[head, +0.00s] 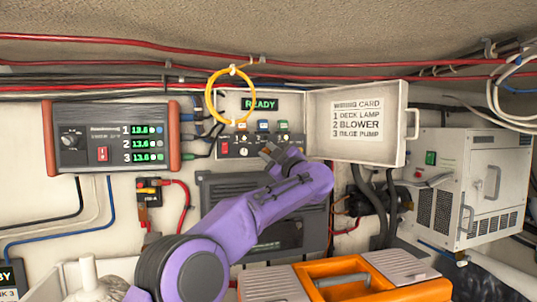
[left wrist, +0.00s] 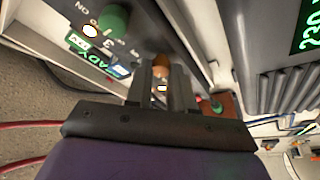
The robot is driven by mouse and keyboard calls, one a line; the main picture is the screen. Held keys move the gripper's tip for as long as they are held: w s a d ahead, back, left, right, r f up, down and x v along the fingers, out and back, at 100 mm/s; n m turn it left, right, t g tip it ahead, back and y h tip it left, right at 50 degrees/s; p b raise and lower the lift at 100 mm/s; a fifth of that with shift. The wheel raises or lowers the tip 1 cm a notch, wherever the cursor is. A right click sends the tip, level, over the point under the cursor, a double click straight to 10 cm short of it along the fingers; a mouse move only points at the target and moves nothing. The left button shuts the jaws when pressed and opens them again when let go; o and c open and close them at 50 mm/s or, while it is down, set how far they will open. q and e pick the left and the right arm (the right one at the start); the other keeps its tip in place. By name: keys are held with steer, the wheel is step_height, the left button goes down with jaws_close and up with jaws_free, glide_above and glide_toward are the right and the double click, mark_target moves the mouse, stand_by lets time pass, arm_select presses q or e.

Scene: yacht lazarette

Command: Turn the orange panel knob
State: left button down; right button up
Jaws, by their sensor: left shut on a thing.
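The panel (head: 288,103) is on the back wall, with a lit green READY display (head: 260,104) above a row of small coloured controls. My left gripper (head: 267,151) reaches up to the lower part of this panel. In the left wrist view, the left gripper (left wrist: 162,82) has its two fingers close together with the orange knob (left wrist: 161,61) between their tips. It is shut on the knob. The fingers hide part of the knob, and in the head view I cannot make it out behind the gripper. My right gripper is in neither view.
A green knob (left wrist: 113,18) is beside the fingers in the wrist view. The open panel door (head: 357,148) carries a wiring card. A yellow cable loop (head: 208,98) hangs left of the display. An orange and grey toolbox (head: 380,291) stands below. A white unit (head: 450,185) is at right.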

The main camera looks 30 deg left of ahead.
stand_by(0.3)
arm_select(q)
steer(key=c, duration=1)
jaws_free()
steer(key=shift+w, duration=0.1)
steer(key=shift+w+f, duration=0.15)
steer(key=shift+w, duration=0.05)
steer(key=shift+s+d+f, duration=0.1)
steer(key=shift+s+d, duration=0.05)
steer(key=b+v, duration=0.6)
steer(key=v, duration=0.4)
